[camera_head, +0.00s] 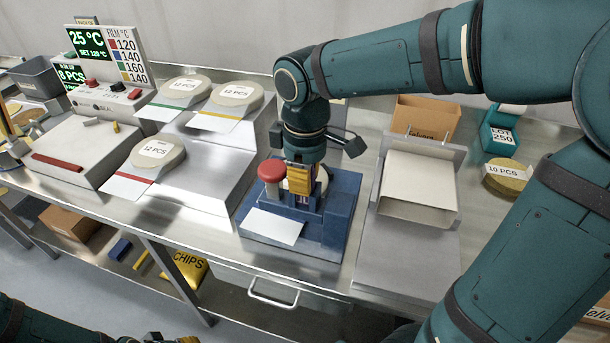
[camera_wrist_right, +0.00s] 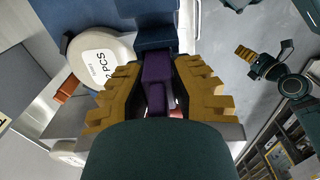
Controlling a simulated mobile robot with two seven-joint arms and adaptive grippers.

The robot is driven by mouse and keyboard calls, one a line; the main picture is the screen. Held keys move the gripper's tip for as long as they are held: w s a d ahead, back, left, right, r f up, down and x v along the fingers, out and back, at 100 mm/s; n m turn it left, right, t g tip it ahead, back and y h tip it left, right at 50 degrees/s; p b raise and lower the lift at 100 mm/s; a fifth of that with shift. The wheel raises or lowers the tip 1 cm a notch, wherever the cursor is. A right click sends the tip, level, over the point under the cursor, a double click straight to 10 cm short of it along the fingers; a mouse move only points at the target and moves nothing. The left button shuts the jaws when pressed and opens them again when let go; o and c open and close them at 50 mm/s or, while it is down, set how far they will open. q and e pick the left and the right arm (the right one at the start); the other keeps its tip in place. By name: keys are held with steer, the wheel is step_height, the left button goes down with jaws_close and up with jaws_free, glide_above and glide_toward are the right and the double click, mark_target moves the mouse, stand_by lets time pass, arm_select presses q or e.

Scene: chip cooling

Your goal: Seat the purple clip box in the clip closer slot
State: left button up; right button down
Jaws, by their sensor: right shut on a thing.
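The blue clip closer (camera_head: 342,212) stands at the middle of the bench, with a red knob (camera_head: 271,171) on its left and a blank white card on its front. My right gripper (camera_head: 300,184) points down over its middle. In the right wrist view its yellow fingers are shut on the purple clip box (camera_wrist_right: 157,68). The box's far end meets or overlaps a blue block of the closer (camera_wrist_right: 153,38); I cannot tell how deep it sits, and the slot is hidden. My left gripper (camera_wrist_right: 250,63) is away from the closer, its jaw gap unclear.
A grey stand with a cream chute (camera_head: 420,182) is close right of the closer. Stepped platforms with round labelled pads (camera_head: 158,153) and white cards stand left. A sealer with a temperature display (camera_head: 88,43) is farther left. A teal LOT 250 bin (camera_head: 500,138) is at right.

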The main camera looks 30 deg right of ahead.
steer(key=c, duration=1)
jaws_free()
steer(key=shift+o, duration=0.2)
steer(key=shift+r, duration=0.25)
step_height(320, 180, up, 12)
steer(key=p, duration=0.3)
steer(key=shift+f, duration=0.1)
